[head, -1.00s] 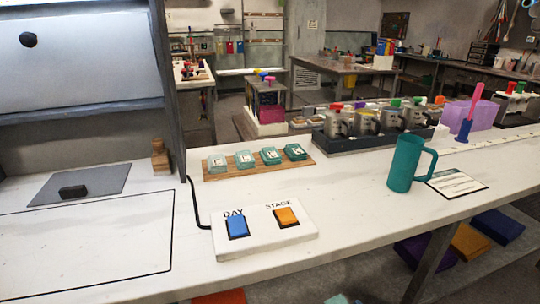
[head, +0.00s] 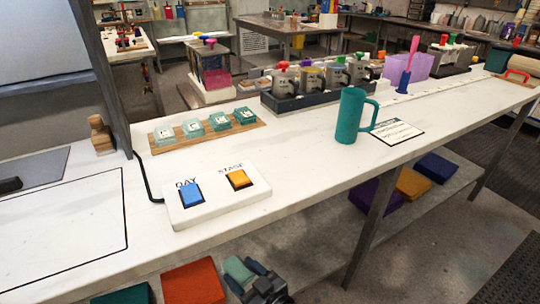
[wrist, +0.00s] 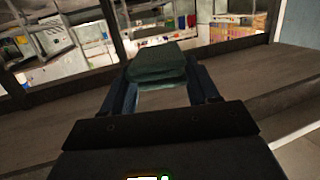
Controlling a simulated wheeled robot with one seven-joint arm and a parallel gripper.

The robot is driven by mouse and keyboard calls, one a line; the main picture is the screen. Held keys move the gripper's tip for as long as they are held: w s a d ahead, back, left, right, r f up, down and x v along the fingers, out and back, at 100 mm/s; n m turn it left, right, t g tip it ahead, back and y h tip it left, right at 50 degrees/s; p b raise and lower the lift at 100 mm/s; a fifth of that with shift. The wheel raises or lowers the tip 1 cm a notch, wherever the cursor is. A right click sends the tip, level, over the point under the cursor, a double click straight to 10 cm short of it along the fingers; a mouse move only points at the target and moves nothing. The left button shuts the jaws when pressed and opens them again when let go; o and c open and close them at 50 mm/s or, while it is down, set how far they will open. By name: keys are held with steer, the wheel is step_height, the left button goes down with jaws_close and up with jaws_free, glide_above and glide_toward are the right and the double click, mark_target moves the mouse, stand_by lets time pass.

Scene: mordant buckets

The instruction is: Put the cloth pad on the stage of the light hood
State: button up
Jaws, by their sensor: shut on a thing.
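My gripper (head: 257,279) is low at the bottom of the head view, in front of the bench edge and below its top. It is shut on a folded grey-green cloth pad (head: 237,269). In the wrist view the pad (wrist: 158,66) sits between the two fingers. The light hood (head: 40,60) is at the left edge of the head view, only partly in frame. Under it a grey plate (head: 48,166), which looks like the stage, lies on the bench with a small black block (head: 10,185) on it.
A white box with blue DAY (head: 191,194) and orange STAGE (head: 238,179) buttons stands on the bench (head: 300,170). Red folded cloth (head: 193,283) lies on the lower shelf.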

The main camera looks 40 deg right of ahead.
steer(key=s+d+r+m+h, duration=0.1)
steer(key=s+d+r, duration=0.45)
steer(key=s, duration=0.25)
steer(key=s+d+r+m+h, duration=0.1)
steer(key=s+d+r+h, duration=0.1)
steer(key=s+d+r, duration=0.35)
steer(key=s+d+r+m+h, duration=0.1)
steer(key=s+r, duration=1.2)
steer(key=s, duration=0.1)
steer(key=shift+d+g, duration=0.15)
steer(key=shift+g, duration=0.25)
steer(key=shift+w, duration=0.1)
steer(key=b, duration=0.3)
glide_toward(297, 162)
steer(key=w+p, duration=0.2)
steer(key=w, duration=0.1)
steer(key=w+d+r+p, duration=0.1)
steer(key=w+p, duration=0.1)
steer(key=w, duration=0.1)
steer(key=w+d+p, duration=0.1)
steer(key=w+p, duration=0.1)
steer(key=w, duration=0.1)
steer(key=shift+w+d+r, duration=0.1)
steer(key=shift+d+r, duration=0.15)
steer(key=shift+r, duration=0.15)
steer(key=shift+w+f, duration=0.1)
steer(key=shift+f, duration=0.1)
